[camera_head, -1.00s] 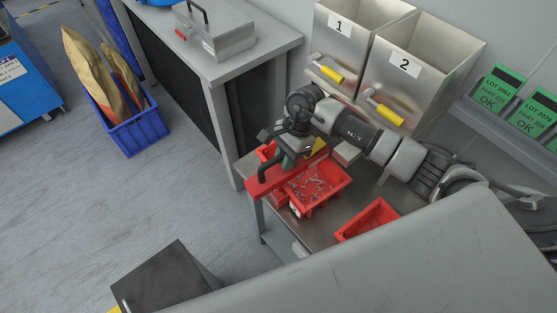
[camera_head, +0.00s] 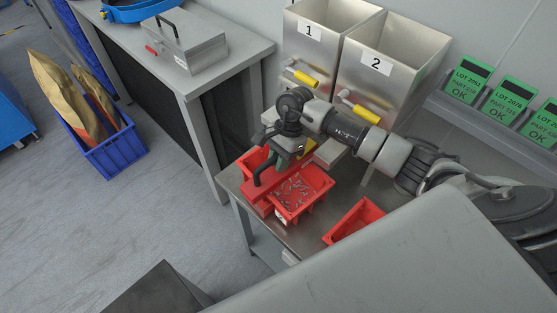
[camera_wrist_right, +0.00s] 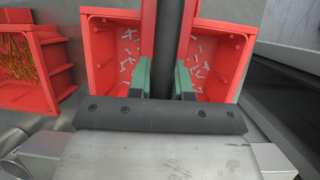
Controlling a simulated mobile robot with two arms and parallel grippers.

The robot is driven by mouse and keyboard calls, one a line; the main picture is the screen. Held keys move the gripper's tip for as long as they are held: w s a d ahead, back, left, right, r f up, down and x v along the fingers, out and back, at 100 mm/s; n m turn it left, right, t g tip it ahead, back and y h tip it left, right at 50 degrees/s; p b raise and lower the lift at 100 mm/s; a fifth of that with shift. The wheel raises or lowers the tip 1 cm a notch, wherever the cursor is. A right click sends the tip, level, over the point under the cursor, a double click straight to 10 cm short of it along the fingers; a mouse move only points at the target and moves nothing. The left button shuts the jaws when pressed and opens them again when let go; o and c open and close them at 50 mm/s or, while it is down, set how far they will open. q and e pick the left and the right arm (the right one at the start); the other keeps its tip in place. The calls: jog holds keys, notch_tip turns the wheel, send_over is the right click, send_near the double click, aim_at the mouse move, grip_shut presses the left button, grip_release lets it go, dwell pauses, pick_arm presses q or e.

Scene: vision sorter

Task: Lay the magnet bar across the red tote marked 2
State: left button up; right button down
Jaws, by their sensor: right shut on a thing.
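The magnet bar (camera_head: 257,193) is a red bar with a black handle. My right gripper (camera_head: 284,160) is shut on the handle, which shows dark between the green fingertips (camera_wrist_right: 163,80) in the right wrist view. The bar is at a red tote (camera_head: 313,184) holding loose silver parts. In the wrist view the bar runs over the middle of this tote (camera_wrist_right: 217,60), with parts showing on both sides. I cannot tell if it touches the rim. A pale label shows on the tote's front, too small to read. My left gripper is not in view.
Another red tote (camera_head: 250,158) stands to the left; copper-coloured parts show in the left tote (camera_wrist_right: 58,78) in the wrist view. A third red tote (camera_head: 362,214) stands to the right. Steel hoppers marked 1 (camera_head: 308,50) and 2 (camera_head: 372,84) stand behind the table.

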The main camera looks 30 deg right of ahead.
jog(key=shift+r, duration=0.1)
jog(key=c, duration=1)
grip_release()
jog(key=shift+o, duration=0.2)
jog(key=shift+w+d+r+b, duration=0.15)
jog(key=shift+d+r+b, duration=0.05)
jog(key=shift+r+b, duration=0.15)
jog(key=b+v, duration=0.3)
jog(key=v, duration=0.7)
jog(key=shift+a+f, duration=0.1)
jog(key=shift+a, duration=0.05)
